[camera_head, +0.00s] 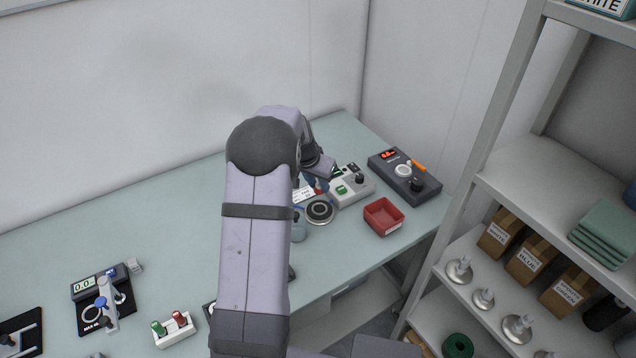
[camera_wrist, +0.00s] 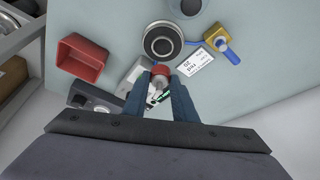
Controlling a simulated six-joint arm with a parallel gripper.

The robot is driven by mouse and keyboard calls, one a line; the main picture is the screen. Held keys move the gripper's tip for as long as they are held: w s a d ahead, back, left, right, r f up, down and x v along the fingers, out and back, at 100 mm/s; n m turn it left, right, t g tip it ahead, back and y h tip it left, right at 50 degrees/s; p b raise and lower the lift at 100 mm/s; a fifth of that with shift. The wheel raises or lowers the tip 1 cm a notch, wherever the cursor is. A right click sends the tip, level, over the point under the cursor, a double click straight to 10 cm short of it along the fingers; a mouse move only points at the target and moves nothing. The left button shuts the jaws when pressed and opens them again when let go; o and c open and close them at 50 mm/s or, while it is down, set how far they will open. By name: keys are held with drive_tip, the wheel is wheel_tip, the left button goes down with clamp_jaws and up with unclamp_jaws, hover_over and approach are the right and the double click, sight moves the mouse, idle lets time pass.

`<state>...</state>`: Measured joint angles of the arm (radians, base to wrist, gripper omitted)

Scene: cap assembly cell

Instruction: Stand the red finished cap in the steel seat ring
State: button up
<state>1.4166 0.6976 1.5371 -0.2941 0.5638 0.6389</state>
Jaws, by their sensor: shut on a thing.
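The red cap (camera_wrist: 160,70) is between the two fingertips of my gripper (camera_wrist: 160,81) in the wrist view, with a pale part showing below its red top. My gripper is shut on it. The steel seat ring (camera_wrist: 163,41) is a bright ring on a round black base, just beyond the cap in the wrist view; they appear apart. The ring also shows in the head view (camera_head: 320,211), on the table right of my arm. There my gripper (camera_head: 319,183) is partly hidden by my wrist, just behind the ring. The height of the cap above the table is unclear.
A red bin (camera_head: 384,217) stands right of the ring. A grey box with a green label (camera_head: 350,187) and a dark device with red digits (camera_head: 405,177) stand behind. A white label card (camera_wrist: 195,62) and a yellow-and-blue part (camera_wrist: 218,39) lie close to the ring.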

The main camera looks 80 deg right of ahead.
sight(317, 189)
drive_tip(key=shift+f+b, duration=0.95)
drive_tip(key=shift+f, duration=0.75)
drive_tip(key=shift+f+b, duration=1.4)
drive_tip(key=shift+f, duration=0.15)
drive_tip(key=shift+f+b, duration=0.25)
drive_tip(key=shift+b, duration=0.1)
drive_tip(key=shift+f+b, duration=0.35)
drive_tip(key=shift+f, duration=0.1)
drive_tip(key=o, duration=0.8)
